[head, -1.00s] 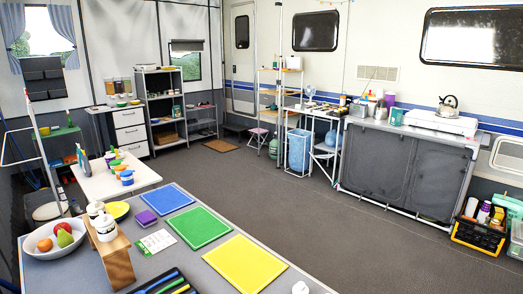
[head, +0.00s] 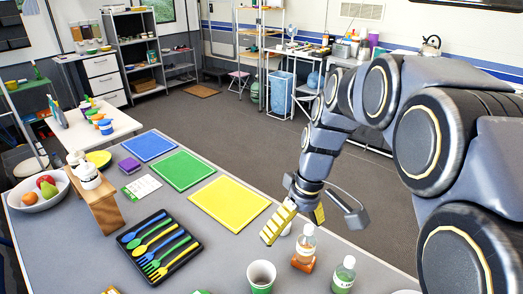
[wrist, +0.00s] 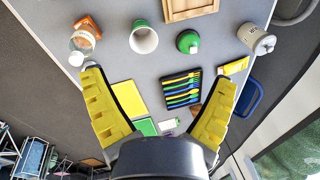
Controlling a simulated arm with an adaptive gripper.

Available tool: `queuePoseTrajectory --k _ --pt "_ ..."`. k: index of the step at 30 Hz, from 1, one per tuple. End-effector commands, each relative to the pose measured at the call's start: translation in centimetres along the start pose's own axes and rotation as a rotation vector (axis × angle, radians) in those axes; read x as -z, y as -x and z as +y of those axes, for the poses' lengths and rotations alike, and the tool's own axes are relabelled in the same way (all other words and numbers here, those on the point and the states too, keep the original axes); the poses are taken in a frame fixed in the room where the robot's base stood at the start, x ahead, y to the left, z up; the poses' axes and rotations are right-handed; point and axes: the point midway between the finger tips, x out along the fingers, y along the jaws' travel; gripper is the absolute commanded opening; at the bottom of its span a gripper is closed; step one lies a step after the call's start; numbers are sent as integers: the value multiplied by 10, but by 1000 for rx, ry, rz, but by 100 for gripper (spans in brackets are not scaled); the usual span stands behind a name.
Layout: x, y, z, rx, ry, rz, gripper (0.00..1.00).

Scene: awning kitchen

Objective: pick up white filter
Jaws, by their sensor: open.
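A small white rounded object (head: 286,229), which may be the white filter, sits on the grey table by the near right corner of the yellow board. It is partly hidden behind my gripper (head: 292,224). In the wrist view, a white piece (wrist: 75,59) that seems to be the same object shows just beyond the left fingertip, beside a clear bottle. My gripper (wrist: 160,82) has its two yellow fingers spread wide, with nothing held between them. It is above the table, and its exact height is hard to tell.
A clear bottle (head: 307,240) stands close to the white object, by an orange block (head: 303,264). A white and green cup (head: 261,277) and a green bottle (head: 344,274) stand nearer. The yellow board (head: 230,203) and the cutlery tray (head: 128,237) lie to the left.

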Motion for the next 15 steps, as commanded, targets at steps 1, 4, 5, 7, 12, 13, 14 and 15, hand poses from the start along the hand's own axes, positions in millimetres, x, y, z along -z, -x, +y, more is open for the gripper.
queuePoseTrajectory --k 1,4,5,7,12,13,14,15 --pt "19 -7 14 11 39 12 87" --pt "52 -19 38 26 132 47 87" --pt "62 -24 45 31 159 57 87" --pt "82 -36 63 36 222 81 87" --pt "127 -70 107 37 377 144 87" --pt "134 -78 115 35 404 155 87" --pt "140 -85 123 33 431 165 87" --pt "148 -96 133 31 466 179 87"
